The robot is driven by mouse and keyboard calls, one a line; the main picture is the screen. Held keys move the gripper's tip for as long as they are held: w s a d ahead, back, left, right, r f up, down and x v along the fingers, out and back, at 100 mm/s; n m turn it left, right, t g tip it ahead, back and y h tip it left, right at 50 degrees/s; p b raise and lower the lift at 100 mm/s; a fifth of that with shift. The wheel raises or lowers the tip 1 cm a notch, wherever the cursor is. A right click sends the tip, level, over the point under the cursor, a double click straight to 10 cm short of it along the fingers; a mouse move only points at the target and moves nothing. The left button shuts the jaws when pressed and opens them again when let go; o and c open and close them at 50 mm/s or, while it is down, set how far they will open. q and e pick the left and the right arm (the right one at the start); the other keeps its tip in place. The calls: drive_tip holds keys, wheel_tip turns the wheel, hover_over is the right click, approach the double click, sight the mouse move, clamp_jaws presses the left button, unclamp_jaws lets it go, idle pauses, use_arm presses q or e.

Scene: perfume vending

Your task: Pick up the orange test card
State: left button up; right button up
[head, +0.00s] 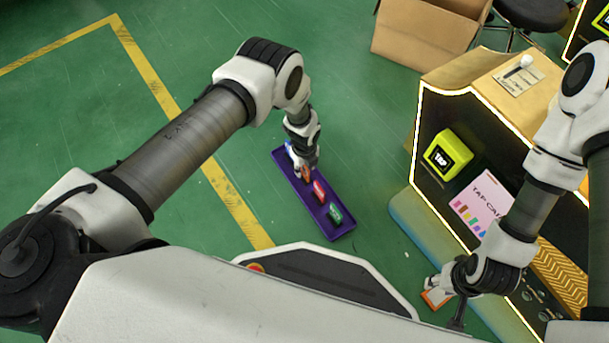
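A small orange and white piece (434,299), which looks like the orange test card, shows at the lower right. My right gripper (454,296) is right beside it and partly covers it. I cannot tell whether the fingers touch or grip it. My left gripper (303,165) points down over the far end of a purple tray (318,220) on the floor. Its fingertips are small and partly hidden, so I cannot tell whether they are open or shut.
The tray holds a red item (319,192), a green item (335,214) and others near my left gripper. A lit vending cabinet (437,190) with a yellow-green TAP box (447,155) stands at right. A cardboard box (425,30) is behind. Green floor at left is clear.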

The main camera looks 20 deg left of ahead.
use_arm(q)
drive_tip(key=shift+r, duration=0.15)
clamp_jaws()
